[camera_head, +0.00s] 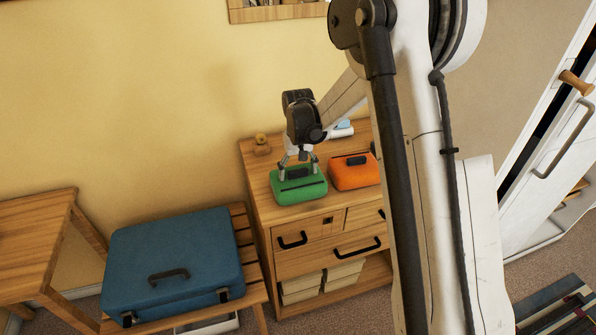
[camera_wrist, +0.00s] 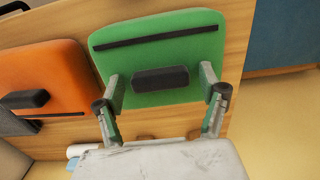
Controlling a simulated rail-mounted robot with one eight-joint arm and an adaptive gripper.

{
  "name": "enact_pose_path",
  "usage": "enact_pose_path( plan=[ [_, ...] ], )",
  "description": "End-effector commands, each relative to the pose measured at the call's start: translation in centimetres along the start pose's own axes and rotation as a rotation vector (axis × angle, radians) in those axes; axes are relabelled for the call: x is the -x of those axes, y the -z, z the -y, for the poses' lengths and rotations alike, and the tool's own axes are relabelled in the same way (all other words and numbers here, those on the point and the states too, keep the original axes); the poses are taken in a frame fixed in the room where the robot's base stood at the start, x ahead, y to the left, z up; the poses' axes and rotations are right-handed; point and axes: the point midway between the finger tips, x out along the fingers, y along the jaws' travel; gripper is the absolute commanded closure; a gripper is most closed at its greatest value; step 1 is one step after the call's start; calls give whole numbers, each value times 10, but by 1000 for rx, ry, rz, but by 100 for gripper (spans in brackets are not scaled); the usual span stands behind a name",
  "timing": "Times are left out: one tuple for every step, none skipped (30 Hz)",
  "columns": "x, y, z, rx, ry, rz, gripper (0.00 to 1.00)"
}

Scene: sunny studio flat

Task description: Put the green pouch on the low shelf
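The green pouch (camera_head: 300,190) lies on top of the wooden chest of drawers, with a black zip line and a dark grip block. My gripper (camera_head: 298,172) points down over it. In the wrist view the pouch (camera_wrist: 198,38) lies beneath my gripper (camera_wrist: 165,90). The two fingers are spread apart, one to each side of the dark grip block (camera_wrist: 160,79), with visible gaps. I cannot tell whether the fingertips touch the pouch's surface. The chest has an open low shelf (camera_head: 350,292) under its drawers, holding cream boxes (camera_head: 302,288); my arm hides its right part.
An orange pouch (camera_head: 354,172) lies close to the right of the green one. A wooden figure (camera_head: 262,146) and a pale blue-white item (camera_head: 341,129) stand behind. A blue suitcase (camera_head: 175,262) rests on a slatted bench (camera_head: 243,232) at left, beside a wooden table (camera_head: 35,235).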

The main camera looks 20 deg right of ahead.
Motion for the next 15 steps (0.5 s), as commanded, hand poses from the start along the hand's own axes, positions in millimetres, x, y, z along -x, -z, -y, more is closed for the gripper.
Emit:
enact_pose_path(
  plan=[
    [0, 0, 0, 0, 0, 0, 27],
    [0, 0, 0, 0, 0, 0, 27],
    [0, 0, 0, 0, 0, 0, 27],
    [0, 0, 0, 0, 0, 0, 27],
    [0, 0, 0, 0, 0, 0, 27],
    [1, 0, 0, 0, 0, 0, 27],
    [2, 0, 0, 0, 0, 0, 27],
    [3, 0, 0, 0, 0, 0, 27],
    [6, 0, 0, 0, 0, 0, 27],
    [9, 0, 0, 0, 0, 0, 27],
    [13, 0, 0, 0, 0, 0, 27],
    [18, 0, 0, 0, 0, 0, 27],
    [24, 0, 0, 0, 0, 0, 27],
    [30, 0, 0, 0, 0, 0, 27],
    [38, -1, 0, 0, 0, 0, 27]
  ],
)
